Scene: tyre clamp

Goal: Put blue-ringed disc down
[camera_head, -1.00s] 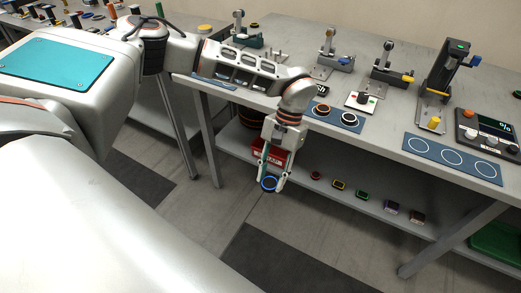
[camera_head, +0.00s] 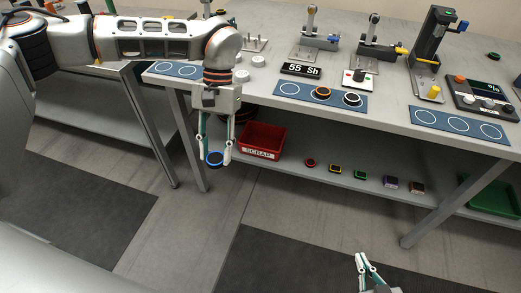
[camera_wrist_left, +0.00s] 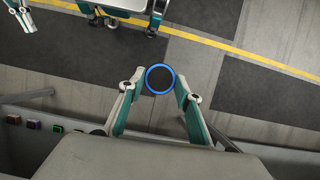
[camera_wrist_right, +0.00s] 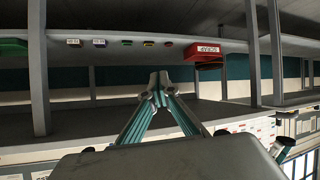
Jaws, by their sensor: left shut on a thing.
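My left gripper (camera_head: 216,155) is shut on the blue-ringed disc (camera_head: 215,159), a dark disc with a bright blue rim. It hangs in front of the bench edge, over the floor in the picture. In the left wrist view the disc (camera_wrist_left: 159,79) sits between both fingertips. My right gripper (camera_head: 362,257) is low in the head view, away from the bench; in the right wrist view its fingertips (camera_wrist_right: 158,82) meet with nothing between them. Blue mats with white circles lie on the bench: left (camera_head: 163,67), middle (camera_head: 291,90) and right (camera_head: 427,118).
The middle mat holds an orange-ringed disc (camera_head: 322,93) and a white-ringed disc (camera_head: 352,99). Clamp fixtures (camera_head: 312,40) stand behind it. A red scrap bin (camera_head: 262,138) and several small coloured items are on the lower shelf. The right mat's circles are empty.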

